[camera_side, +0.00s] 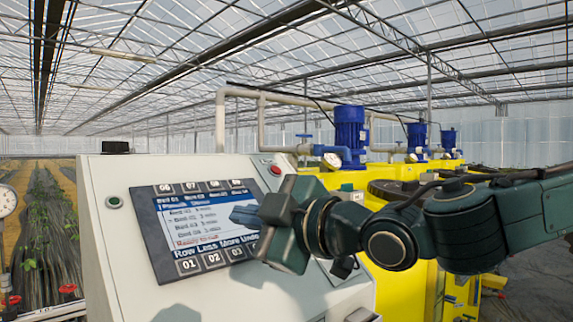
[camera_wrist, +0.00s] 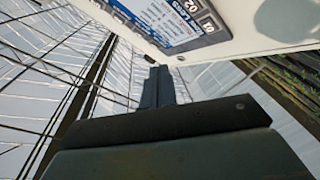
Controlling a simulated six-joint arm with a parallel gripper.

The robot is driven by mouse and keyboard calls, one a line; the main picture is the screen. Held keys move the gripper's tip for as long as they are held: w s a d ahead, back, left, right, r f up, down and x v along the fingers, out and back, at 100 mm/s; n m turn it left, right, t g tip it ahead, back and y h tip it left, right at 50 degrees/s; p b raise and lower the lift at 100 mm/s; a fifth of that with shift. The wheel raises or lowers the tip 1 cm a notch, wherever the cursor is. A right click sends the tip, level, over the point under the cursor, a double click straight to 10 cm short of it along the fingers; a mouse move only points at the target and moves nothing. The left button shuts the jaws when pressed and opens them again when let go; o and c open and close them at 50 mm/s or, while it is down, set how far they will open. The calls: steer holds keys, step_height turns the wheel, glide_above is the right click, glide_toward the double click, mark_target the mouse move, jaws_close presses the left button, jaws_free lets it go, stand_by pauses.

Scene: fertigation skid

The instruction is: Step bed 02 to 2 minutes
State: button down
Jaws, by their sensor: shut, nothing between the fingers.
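The control panel (camera_side: 150,222) stands in a sloped light-grey cabinet. Its lit screen (camera_side: 190,222) lists several bed lines with minutes, too small to read surely. A dark-blue strip along its bottom reads Row, Less, More, Undo. Below it are key 01 (camera_side: 189,265), key 02 (camera_side: 212,258) and key 03 (camera_side: 236,252); anything further right is hidden by my gripper. Keys also run above the screen. My gripper (camera_side: 236,215) is shut and empty, in front of the screen's right side; I cannot tell whether it touches. The wrist view shows its fingers (camera_wrist: 158,82) and key 01 (camera_wrist: 208,27).
A green button (camera_side: 114,202) is left of the panel and a red button (camera_side: 276,170) is at its upper right. A dark knob (camera_side: 343,267) sits low on the cabinet's right. Yellow tanks (camera_side: 400,290) and blue pumps (camera_side: 350,130) stand behind.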

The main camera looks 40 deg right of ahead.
mark_target(206, 250)
steer(key=shift+w+f, duration=1.35)
steer(key=shift+f, duration=0.15)
steer(key=shift+w+f, duration=1.35)
steer(key=shift+f, duration=0.15)
steer(key=shift+w+f, duration=0.1)
steer(key=shift+w+f, duration=0.2)
steer(key=shift+w+f, duration=0.25)
steer(key=shift+f, duration=0.05)
stand_by(1.3)
steer(key=shift+s+r, duration=0.55)
steer(key=shift+s+r, duration=0.1)
steer(key=shift+r, duration=0.05)
stand_by(0.4)
steer(key=shift+s+r, duration=1.55)
steer(key=shift+r, duration=0.2)
